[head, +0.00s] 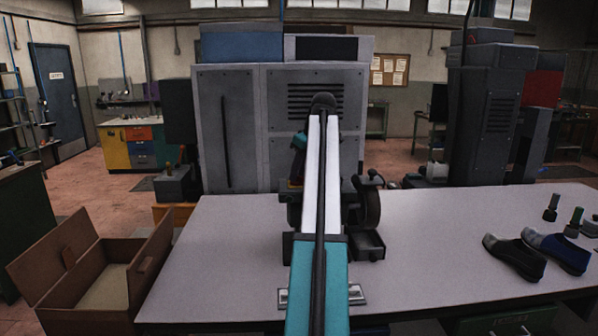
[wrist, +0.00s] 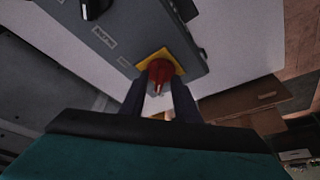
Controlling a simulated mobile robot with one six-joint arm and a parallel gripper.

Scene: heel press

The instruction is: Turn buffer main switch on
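In the wrist view, the red rotary main switch (wrist: 160,70) sits on a yellow plate (wrist: 146,60) at the end of a grey labelled control box (wrist: 125,30). My gripper (wrist: 157,93) has its two dark fingers apart, one on each side of the red knob. The knob shows in the gap near the fingertips; I cannot tell whether they touch it. In the head view, the buffer machine (head: 370,205) stands on the light grey bench, with a wheel at its right side. My arm covers its middle and hides the switch and fingertips there.
A black knob (wrist: 93,8) is on the same box. In the head view, dark shoes (head: 515,257) and small bottles (head: 551,208) stand at the right of the bench (head: 440,235). An open brown box (head: 95,275) is at the left. The bench's middle right is clear.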

